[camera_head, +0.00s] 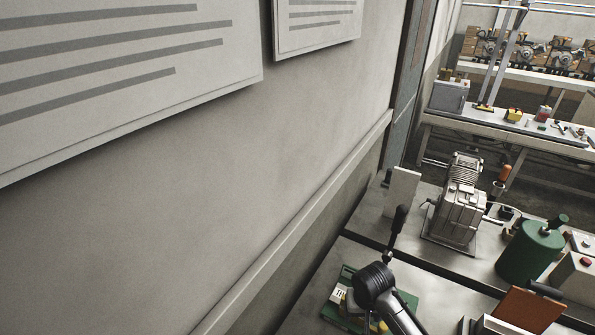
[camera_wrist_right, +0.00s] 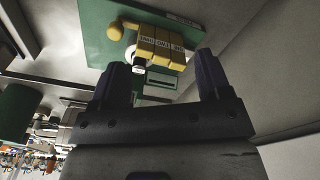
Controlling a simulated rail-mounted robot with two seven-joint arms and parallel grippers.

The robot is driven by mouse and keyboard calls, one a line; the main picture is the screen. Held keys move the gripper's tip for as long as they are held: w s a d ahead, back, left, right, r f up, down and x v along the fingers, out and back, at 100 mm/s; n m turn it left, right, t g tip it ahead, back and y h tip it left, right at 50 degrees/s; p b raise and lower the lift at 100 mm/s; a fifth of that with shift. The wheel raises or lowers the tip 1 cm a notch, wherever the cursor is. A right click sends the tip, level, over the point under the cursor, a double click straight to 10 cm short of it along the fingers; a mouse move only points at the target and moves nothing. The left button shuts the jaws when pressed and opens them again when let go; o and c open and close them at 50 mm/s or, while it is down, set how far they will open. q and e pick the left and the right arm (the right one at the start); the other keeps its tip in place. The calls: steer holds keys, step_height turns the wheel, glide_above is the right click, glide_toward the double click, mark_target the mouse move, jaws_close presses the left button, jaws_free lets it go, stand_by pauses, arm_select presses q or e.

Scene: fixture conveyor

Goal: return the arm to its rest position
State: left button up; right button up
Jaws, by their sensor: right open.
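My right gripper (camera_wrist_right: 162,62) shows in the right wrist view with its two dark fingers spread apart and nothing held between them. Beyond the fingers is a green board (camera_wrist_right: 95,32) with a row of yellow labelled blocks (camera_wrist_right: 160,44) and a yellow knob. In the head view my right arm comes in from the bottom, its dark wrist over the green board (camera_head: 409,300) and hiding part of it. The exact fingertips are hard to make out there. My left gripper is in neither view.
A grey motor-like machine (camera_head: 461,200), a green cylinder (camera_head: 530,252) and a brown tilted panel (camera_head: 528,311) stand on the benches to the right. A plain wall (camera_head: 160,220) with signs fills the left. A further bench (camera_head: 500,127) stands behind.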

step_height(320, 180, up, 18)
steer(key=a+n+t+y, duration=0.1)
steer(key=a+n+t, duration=0.2)
steer(key=n+t, duration=0.45)
steer(key=s+d+f+m+g, duration=0.25)
steer(key=s+f, duration=0.45)
steer(key=s, duration=0.5)
steer(key=s+d+f+m+g, duration=0.1)
steer(key=s+d+f, duration=0.2)
steer(key=s+f, duration=0.65)
steer(key=s+d+f+m+g, duration=0.15)
steer(key=s+f, duration=0.35)
steer(key=s, duration=1)
step_height(320, 180, up, 13)
steer(key=p, duration=1.3)
steer(key=shift+s+d+h, duration=0.25)
steer(key=shift+s+h, duration=0.05)
steer(key=shift+s, duration=0.05)
